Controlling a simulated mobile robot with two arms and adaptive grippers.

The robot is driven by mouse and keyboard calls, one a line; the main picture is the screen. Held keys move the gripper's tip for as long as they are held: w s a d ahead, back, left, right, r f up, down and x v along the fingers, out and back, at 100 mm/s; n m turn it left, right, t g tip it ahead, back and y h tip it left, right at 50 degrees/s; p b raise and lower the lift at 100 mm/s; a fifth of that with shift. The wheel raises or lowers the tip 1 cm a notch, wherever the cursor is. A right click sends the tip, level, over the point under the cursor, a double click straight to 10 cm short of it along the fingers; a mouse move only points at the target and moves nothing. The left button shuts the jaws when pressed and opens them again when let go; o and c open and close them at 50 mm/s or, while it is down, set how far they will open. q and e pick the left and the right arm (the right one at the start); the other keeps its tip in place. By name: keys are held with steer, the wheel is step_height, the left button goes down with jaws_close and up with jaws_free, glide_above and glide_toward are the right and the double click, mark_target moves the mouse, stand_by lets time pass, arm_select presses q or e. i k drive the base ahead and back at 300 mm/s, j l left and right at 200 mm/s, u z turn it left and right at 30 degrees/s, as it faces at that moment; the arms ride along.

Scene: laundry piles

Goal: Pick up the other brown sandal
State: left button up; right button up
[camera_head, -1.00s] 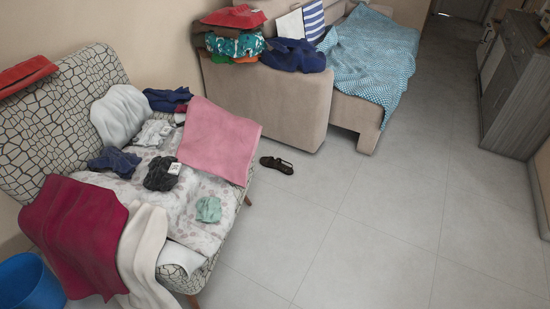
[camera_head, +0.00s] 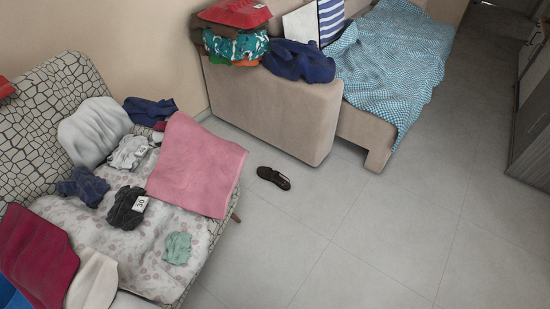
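A dark brown or black sandal (camera_head: 273,178) lies on the grey tiled floor in the head view. It is between the patterned seat with clothes and the beige sofa, apart from both. No second sandal shows. Neither of my grippers is in view.
A patterned armchair (camera_head: 40,140) on the left holds a pink towel (camera_head: 195,165) and several garments. A beige sofa (camera_head: 275,112) with a clothes pile and blue blanket (camera_head: 390,60) stands behind. A grey cabinet (camera_head: 533,130) is at the right. The floor (camera_head: 400,235) between is clear.

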mark_target(266, 173)
steer(key=i+l+u, duration=0.1)
steer(key=i+l, duration=0.35)
steer(key=l, duration=0.15)
steer(key=i+l+u, duration=0.25)
steer(key=i+l, duration=0.15)
steer(key=l, duration=0.25)
steer(key=i+l+u, duration=0.1)
steer(key=l, duration=0.25)
steer(key=i+l, duration=0.3)
steer(key=i+l+u, duration=0.15)
steer(key=l, duration=0.3)
